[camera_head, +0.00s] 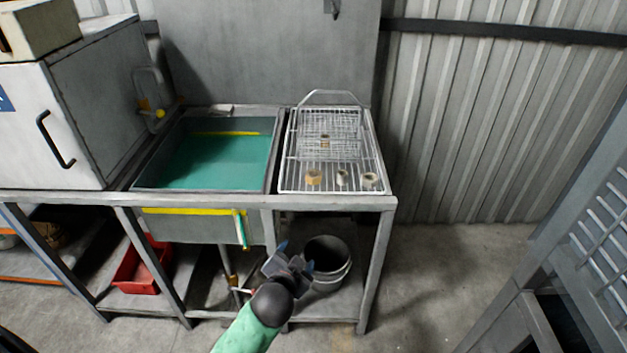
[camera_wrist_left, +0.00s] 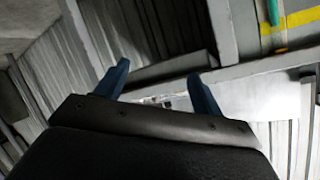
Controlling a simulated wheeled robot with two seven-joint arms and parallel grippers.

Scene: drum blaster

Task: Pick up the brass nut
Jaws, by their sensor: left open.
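A brass-coloured nut (camera_head: 314,177) sits on the wire rack (camera_head: 288,165) at its front left. Beside it to the right stand a pale small cylinder (camera_head: 342,178) and a pale ring-like part (camera_head: 370,180). Another small brownish part (camera_head: 325,142) shows in or behind the wire basket. My left gripper (camera_head: 295,257) is open and empty, lower in the head view than the rack and in front of the bench. In the left wrist view its two blue fingers (camera_wrist_left: 158,75) are apart with nothing clear between them. My right gripper is not in view.
A wire basket (camera_head: 330,120) with a raised handle occupies the rack's back. A sink-like tank (camera_head: 215,160) with green liquid lies left of the rack. The bench's front rail (camera_head: 335,203) runs before the rack. A bucket (camera_head: 328,262) and red tray (camera_head: 140,270) sit below.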

